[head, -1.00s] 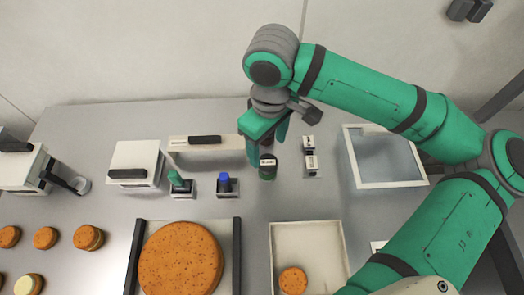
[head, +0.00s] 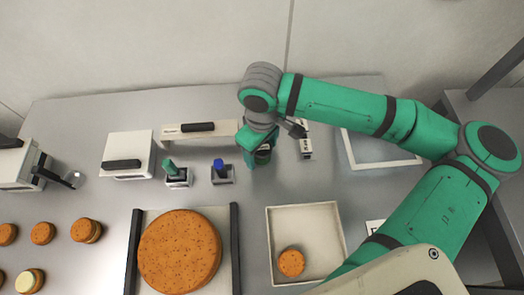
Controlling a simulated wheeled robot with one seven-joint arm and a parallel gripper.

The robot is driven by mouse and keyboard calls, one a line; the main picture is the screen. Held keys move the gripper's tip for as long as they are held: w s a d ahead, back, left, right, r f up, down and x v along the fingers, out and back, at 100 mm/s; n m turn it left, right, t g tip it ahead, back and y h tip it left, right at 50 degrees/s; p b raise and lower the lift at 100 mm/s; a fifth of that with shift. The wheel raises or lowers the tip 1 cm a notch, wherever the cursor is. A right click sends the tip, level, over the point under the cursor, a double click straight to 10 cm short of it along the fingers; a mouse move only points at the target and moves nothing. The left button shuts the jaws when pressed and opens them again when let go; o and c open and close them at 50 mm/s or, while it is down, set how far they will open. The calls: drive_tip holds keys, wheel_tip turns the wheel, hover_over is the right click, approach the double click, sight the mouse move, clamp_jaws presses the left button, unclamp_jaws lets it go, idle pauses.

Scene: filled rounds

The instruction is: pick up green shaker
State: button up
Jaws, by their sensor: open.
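A small holder with a blue-topped item (head: 220,170) and one with a green-topped item (head: 175,172) stand to the left. A white tray (head: 327,268) holds one small round. A big orange round (head: 180,252) lies in front. A glass-topped box (head: 380,150) is at right.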

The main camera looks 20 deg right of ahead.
drive_tip(key=c, duration=1.2)
